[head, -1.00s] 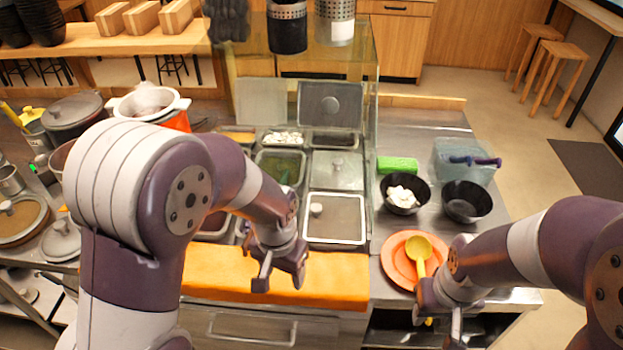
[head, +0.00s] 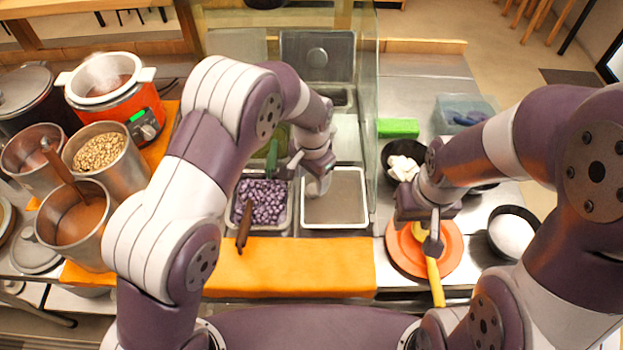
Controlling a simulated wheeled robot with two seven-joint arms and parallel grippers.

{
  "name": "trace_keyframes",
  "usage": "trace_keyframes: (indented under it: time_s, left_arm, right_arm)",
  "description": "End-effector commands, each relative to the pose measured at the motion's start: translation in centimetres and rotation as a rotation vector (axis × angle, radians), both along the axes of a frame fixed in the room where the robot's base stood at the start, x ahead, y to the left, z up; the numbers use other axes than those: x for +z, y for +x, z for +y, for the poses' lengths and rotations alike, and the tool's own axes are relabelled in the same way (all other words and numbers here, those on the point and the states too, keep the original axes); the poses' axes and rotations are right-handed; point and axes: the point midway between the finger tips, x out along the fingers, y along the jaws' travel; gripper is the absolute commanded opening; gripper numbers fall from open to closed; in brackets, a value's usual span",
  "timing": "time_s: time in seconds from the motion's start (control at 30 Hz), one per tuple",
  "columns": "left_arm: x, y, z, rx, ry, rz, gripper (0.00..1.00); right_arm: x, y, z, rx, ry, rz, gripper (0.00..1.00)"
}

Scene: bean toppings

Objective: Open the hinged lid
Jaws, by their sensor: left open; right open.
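The closed lid (head: 345,208) covers the front right compartment of the topping counter; it has a grey panel and light rim. My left gripper (head: 305,177) is open at its far left part, around where its knob sits; contact cannot be told. Another lid (head: 317,60) stands raised at the back, its compartment partly uncovered. My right gripper (head: 420,228) is open above the yellow spoon (head: 435,278) on the orange plate (head: 451,250), and hides part of the spoon.
Purple beans (head: 262,200) fill the container left of the lid, with a brown handle leaning out. A glass panel (head: 370,110) stands right of the compartments. Pots (head: 75,215) crowd the left.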

Motion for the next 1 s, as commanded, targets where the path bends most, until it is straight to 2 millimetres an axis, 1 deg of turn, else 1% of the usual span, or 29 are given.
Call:
trace_keyframes:
  time_s: [0.03,0.1,0.2,0.3,0.5,0.57,0.6,0.7,0.87,1.0]
  left_arm:
    - [-0.8,-0.1,0.0,0.0,0.002,0.004,0.61]
    - [-1.9,-0.1,0.0,0.0,0.001,0.003,0.61]
    - [-2.9,0.0,0.0,0.0,0.001,0.001,0.61]
    - [-3.3,0.0,0.0,0.001,-0.001,-0.001,0.61]
    - [-3.4,0.0,0.0,0.001,-0.001,-0.001,0.61]
    - [-3.3,0.0,0.0,0.001,-0.001,-0.001,0.41]
    - [-3.3,0.0,0.0,0.001,-0.001,-0.001,0.28]
    - [-3.3,0.0,0.0,0.001,0.0,-0.001,0.0]
    - [-3.2,0.0,0.1,0.001,0.002,-0.001,0.0]
    - [-2.7,0.0,1.0,0.001,0.026,-0.001,0.0]
  right_arm:
    - [0.4,0.0,0.0,0.0,0.0,0.0,0.43]
    - [0.6,0.0,0.0,0.0,0.0,0.0,0.43]
    - [0.7,0.0,0.0,0.0,0.0,0.0,0.43]
    - [0.7,0.0,0.0,0.0,0.0,0.0,0.43]
    - [0.6,0.0,0.0,0.0,0.0,0.0,0.43]
    - [0.6,0.0,0.0,0.0,0.0,0.0,0.43]
    - [0.6,0.0,0.0,0.0,0.0,0.0,0.43]
    - [0.6,0.0,0.0,0.0,0.0,0.0,0.43]
    - [0.7,0.0,0.0,0.0,0.0,0.0,0.43]
    - [1.2,0.0,0.0,0.0,0.0,0.0,0.43]
